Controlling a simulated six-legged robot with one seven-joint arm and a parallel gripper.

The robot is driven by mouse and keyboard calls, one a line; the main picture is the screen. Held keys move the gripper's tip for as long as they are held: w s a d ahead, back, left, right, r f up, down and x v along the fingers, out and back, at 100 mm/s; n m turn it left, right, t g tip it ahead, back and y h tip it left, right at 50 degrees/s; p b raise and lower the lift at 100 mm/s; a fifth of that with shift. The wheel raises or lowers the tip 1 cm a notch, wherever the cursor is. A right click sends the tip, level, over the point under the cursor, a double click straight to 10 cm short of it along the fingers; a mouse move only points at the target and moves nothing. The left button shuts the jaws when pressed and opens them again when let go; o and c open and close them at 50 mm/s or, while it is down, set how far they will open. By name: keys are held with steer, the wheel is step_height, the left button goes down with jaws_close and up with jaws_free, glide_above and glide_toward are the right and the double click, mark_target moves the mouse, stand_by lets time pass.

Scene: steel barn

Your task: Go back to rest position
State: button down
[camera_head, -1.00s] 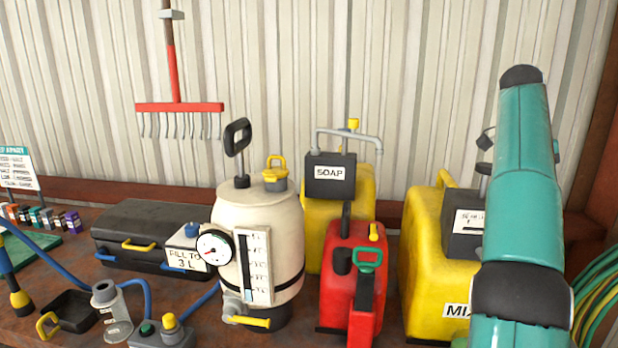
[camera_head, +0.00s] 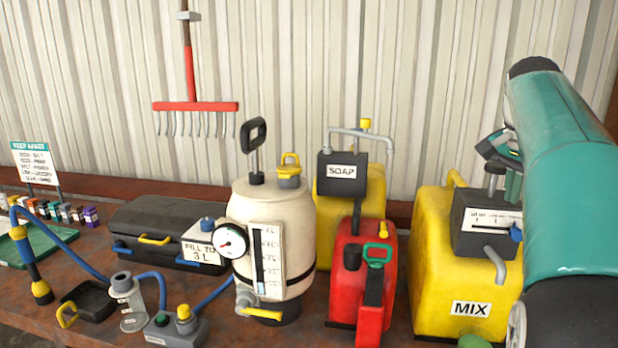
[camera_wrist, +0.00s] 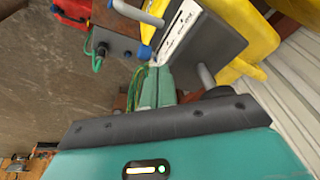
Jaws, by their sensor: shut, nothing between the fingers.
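My gripper (camera_wrist: 155,78) shows in the wrist view with its two teal fingers together and nothing between them. It appears near the dark dispenser box (camera_head: 488,222) of the yellow MIX container (camera_head: 440,270), with the box's white scale beyond the fingers in the wrist view. In the head view my teal arm fills the right side, and part of my gripper (camera_head: 497,146) shows above that box. I cannot tell whether the fingers touch anything.
Left of the MIX container stand a red can (camera_head: 345,290), a yellow SOAP container (camera_head: 372,187) and a cream pressure tank (camera_head: 262,195). A black case (camera_head: 150,220), blue hose and small fittings cover the left bench. A red rake (camera_head: 196,106) hangs on the wall.

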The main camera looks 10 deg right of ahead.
steer(key=s+a+f+n+t+y, duration=0.1)
steer(key=s+a+f+n, duration=0.4)
steer(key=a, duration=0.7)
steer(key=s+a+f+n+t+y, duration=0.1)
steer(key=s+a+f+n+t, duration=0.1)
steer(key=s+a+f+n, duration=0.3)
steer(key=s+a+f, duration=0.3)
steer(key=a+f, duration=0.1)
steer(key=a, duration=0.3)
steer(key=shift+s, duration=0.35)
steer(key=c, duration=1.9)
jaws_free()
steer(key=s+a+f+n, duration=0.1)
steer(key=s+f, duration=0.1)
steer(key=s+a+f+n, duration=0.1)
steer(key=s+a+f, duration=0.1)
steer(key=f, duration=0.1)
steer(key=s+a+f+n, duration=0.1)
steer(key=s+f, duration=0.1)
steer(key=f, duration=0.1)
steer(key=shift+a+n+y, duration=0.3)
steer(key=shift+a, duration=0.1)
steer(key=shift+c, duration=0.2)
steer(key=o, duration=0.3)
steer(key=shift+s+f, duration=0.1)
steer(key=shift+f, duration=0.05)
steer(key=shift+o, duration=1.2)
